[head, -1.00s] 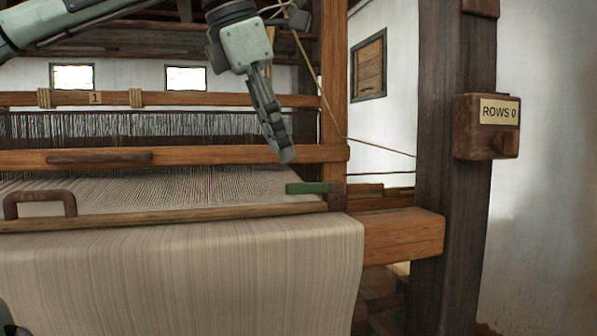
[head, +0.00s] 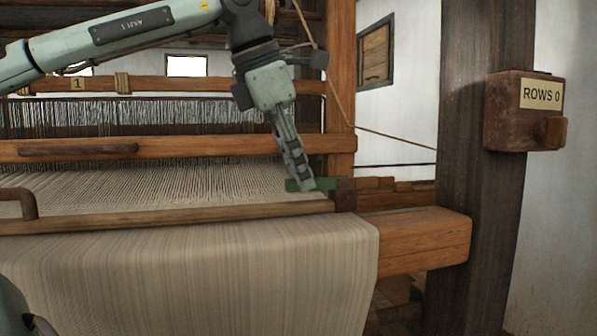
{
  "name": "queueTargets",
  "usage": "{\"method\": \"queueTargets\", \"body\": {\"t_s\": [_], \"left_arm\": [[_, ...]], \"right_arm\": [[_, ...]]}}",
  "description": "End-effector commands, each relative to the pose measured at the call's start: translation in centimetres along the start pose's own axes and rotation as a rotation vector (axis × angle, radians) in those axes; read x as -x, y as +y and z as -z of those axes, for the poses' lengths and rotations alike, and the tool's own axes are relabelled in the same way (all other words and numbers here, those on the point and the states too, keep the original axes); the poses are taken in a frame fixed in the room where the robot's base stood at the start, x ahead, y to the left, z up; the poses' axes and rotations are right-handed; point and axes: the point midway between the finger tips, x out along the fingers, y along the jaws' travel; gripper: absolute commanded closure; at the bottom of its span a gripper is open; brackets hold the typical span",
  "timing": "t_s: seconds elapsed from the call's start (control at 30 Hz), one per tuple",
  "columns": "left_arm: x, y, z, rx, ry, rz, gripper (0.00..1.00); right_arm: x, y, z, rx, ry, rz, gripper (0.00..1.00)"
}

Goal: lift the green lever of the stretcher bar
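The green lever (head: 329,184) lies flat at the right end of the wooden stretcher bar (head: 180,218), which runs across the cloth. My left gripper (head: 305,186) points down from above, its fingertips in front of the lever and covering its middle. Short green parts show on both sides of the fingers. I see the fingers nearly edge-on, so their gap is hidden, and I cannot tell whether they touch the lever. My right gripper is not in view.
A wooden beater beam (head: 200,147) crosses behind the lever. A dark post (head: 470,180) with a box marked "ROWS 0" (head: 515,110) stands at the right. A brown handle (head: 22,203) is at the left. Striped cloth (head: 190,275) hangs over the front.

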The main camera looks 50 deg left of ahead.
Motion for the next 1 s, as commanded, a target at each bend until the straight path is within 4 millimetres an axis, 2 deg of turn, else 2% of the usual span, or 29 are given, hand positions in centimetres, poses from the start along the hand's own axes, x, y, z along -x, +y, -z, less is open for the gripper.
{"method": "queueTargets", "body": {"t_s": [0.1,0.37,0.67,1.0], "left_arm": [[-0.7,-0.03,0.02,-0.001,0.0,0.001,0.62],[-0.81,0.0,0.01,0.0,0.0,0.0,0.62],[-0.79,-0.01,0.01,0.0,0.0,0.0,0.99],[-0.77,0.0,0.01,0.0,0.0,0.0,1.0]], "right_arm": [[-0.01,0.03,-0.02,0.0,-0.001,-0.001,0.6],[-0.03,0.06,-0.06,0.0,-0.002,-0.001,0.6],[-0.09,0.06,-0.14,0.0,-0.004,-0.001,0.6],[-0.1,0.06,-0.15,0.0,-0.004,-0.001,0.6]]}}
